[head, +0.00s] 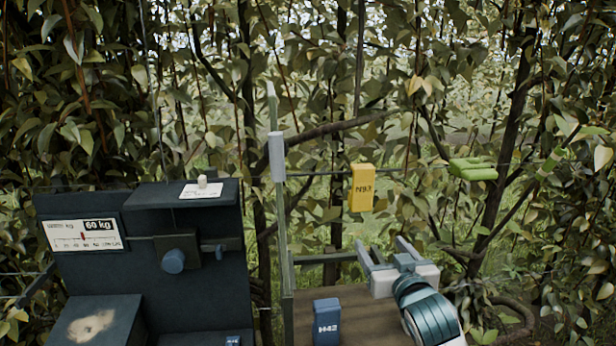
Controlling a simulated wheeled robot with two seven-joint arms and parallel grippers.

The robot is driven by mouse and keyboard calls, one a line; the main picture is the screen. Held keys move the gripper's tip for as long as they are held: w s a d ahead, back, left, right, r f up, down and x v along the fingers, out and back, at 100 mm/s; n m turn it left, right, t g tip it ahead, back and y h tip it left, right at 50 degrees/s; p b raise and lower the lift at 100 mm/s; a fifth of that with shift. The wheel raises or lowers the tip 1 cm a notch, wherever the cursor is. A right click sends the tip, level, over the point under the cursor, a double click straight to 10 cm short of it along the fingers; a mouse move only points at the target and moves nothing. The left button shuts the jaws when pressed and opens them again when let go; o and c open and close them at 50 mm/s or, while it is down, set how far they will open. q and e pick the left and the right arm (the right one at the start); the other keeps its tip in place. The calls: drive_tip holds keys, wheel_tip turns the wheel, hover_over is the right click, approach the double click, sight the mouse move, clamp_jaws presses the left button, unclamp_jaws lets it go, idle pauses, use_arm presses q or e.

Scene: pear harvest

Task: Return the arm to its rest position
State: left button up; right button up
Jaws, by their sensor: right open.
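My right gripper (383,247) is at the lower middle right, its arm coming in from the bottom edge. Its two grey fingers are spread apart and point away from me. Nothing shows between them. It is over the right part of a brown wooden board (375,312), below a yellow block marked like "N93" (361,188) and apart from it. My left gripper is not in view.
A dark blue scale stand (85,268) reading "60 kg" fills the lower left. A blue block marked "N42" (327,322) stands on the board. A grey post (278,158) rises beside it. A green piece (472,168) is at the right, among leafy branches.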

drive_tip(key=s+f+g, duration=0.3)
drive_tip(key=s+f, duration=0.7)
drive_tip(key=f, duration=0.2)
drive_tip(key=s+f+g, duration=0.4)
drive_tip(key=s+f, duration=0.5)
drive_tip(key=f, duration=0.3)
drive_tip(key=s+d+f+n+g, duration=0.1)
drive_tip(key=s+f+g, duration=0.35)
drive_tip(key=s, duration=0.85)
drive_tip(key=s+f+g, duration=0.2)
drive_tip(key=s+f, duration=0.5)
drive_tip(key=s, duration=0.7)
wheel_tip(320, 180, down, 38)
drive_tip(key=s+g+b, duration=0.1)
drive_tip(key=b, duration=0.8)
drive_tip(key=s+d+f+b, duration=0.1)
drive_tip(key=s+f+b, duration=0.2)
drive_tip(key=s+f, duration=0.6)
drive_tip(key=s+d+f+g+b, duration=0.1)
drive_tip(key=s+d+f+b, duration=0.1)
drive_tip(key=s+f, duration=0.6)
wheel_tip(320, 180, down, 6)
drive_tip(key=shift+s+d+f+n+h+b, duration=0.2)
drive_tip(key=shift+s+n+h+b, duration=0.2)
drive_tip(key=shift+b, duration=0.45)
